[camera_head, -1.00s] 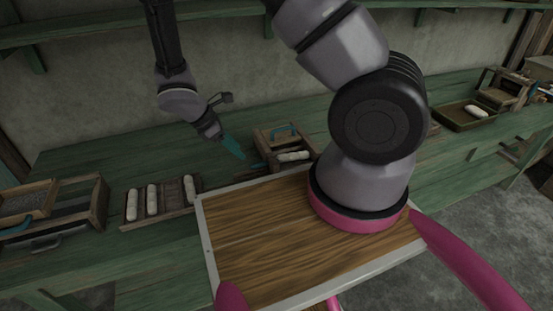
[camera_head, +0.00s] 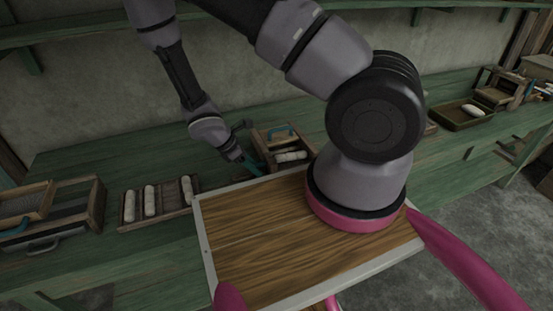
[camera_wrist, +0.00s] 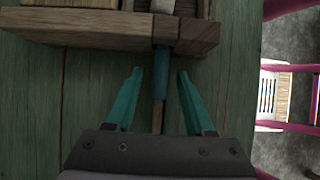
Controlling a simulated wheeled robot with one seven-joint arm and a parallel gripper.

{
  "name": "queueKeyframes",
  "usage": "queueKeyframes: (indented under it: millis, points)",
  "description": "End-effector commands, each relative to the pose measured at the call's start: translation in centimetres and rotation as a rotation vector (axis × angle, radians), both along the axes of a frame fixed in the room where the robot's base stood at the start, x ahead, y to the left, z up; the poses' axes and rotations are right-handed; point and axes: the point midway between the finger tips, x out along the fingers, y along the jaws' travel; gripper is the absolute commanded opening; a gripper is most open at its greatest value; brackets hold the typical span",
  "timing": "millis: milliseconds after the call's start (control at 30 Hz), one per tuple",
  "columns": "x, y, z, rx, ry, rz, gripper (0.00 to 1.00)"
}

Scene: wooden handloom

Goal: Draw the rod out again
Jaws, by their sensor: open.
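The small wooden loom frame (camera_head: 263,150) stands on the green bench; its near wooden edge (camera_wrist: 90,32) fills the top of the wrist view. The rod (camera_wrist: 158,112) sticks out of that edge towards me, with a teal section (camera_wrist: 161,70) against the wood and a thin brown part behind it. My gripper (camera_wrist: 160,74) is open, its teal fingers on either side of the rod with a gap on both sides. In the head view my gripper (camera_head: 250,168) is low beside the frame's left side, and the rod is hard to make out there.
A rack with several pale rolls (camera_head: 166,210) lies left of the frame, and another wooden frame (camera_head: 97,207) stands farther left. A dark tray (camera_head: 447,115) with a pale roll is on the right of the bench. Bare bench (camera_wrist: 85,100) surrounds the gripper.

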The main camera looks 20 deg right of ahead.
Motion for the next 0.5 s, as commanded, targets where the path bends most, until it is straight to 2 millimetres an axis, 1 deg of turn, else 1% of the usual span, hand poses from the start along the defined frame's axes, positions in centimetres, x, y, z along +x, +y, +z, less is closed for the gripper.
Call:
queueKeyframes:
  millis: [233, 267, 300, 367, 400, 500]
  points:
    - [0.02, 0.01, -0.03, 0.001, 0.000, 0.000, 0.54]
    - [0.02, 0.01, -0.03, 0.001, 0.000, 0.000, 0.42]
    - [0.02, 0.01, -0.02, 0.001, 0.000, 0.000, 0.27]
    - [0.01, 0.01, -0.02, 0.001, 0.000, 0.000, 0.04]
    - [0.01, 0.01, -0.02, 0.001, 0.000, 0.000, 0.00]
    - [0.01, 0.03, -0.02, 0.001, 0.000, 0.000, 0.00]
